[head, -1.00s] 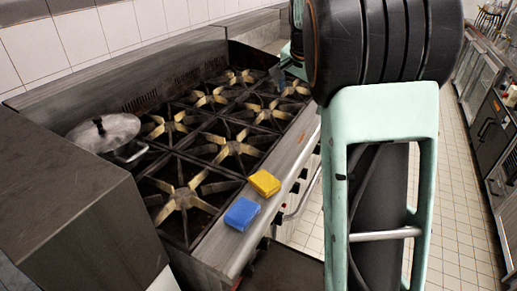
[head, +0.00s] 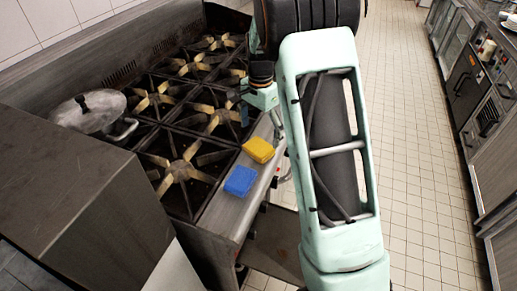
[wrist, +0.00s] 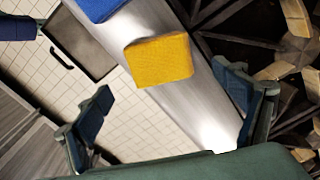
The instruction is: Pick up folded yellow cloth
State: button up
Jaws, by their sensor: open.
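The folded yellow cloth (head: 258,150) lies on the steel front ledge of the stove. The wrist view shows the yellow cloth (wrist: 159,60) ahead of the space between my fingers, with nothing touching it. My gripper (wrist: 168,92) is open and empty, its two blue-padded fingers wide apart. In the head view my gripper (head: 246,102) is partly hidden by my arm, just behind the yellow cloth over the stove's front edge.
A folded blue cloth (head: 240,181) lies beside the yellow one on the ledge; its edge also shows in the wrist view (wrist: 97,8). Cast-iron burner grates (head: 180,165) fill the stove top. A lidded pot (head: 92,112) stands at the left. The tiled aisle (head: 410,150) is open.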

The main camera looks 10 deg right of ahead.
aim_at(259, 146)
jog(key=f, duration=0.5)
jog(key=shift+s+a+p, duration=0.1)
jog(key=shift+a+p, duration=0.15)
jog(key=shift+p, duration=0.15)
jog(key=shift+c, duration=0.6)
jog(key=c, duration=1.2)
jog(key=shift+c, duration=0.2)
jog(key=shift+r, duration=0.15)
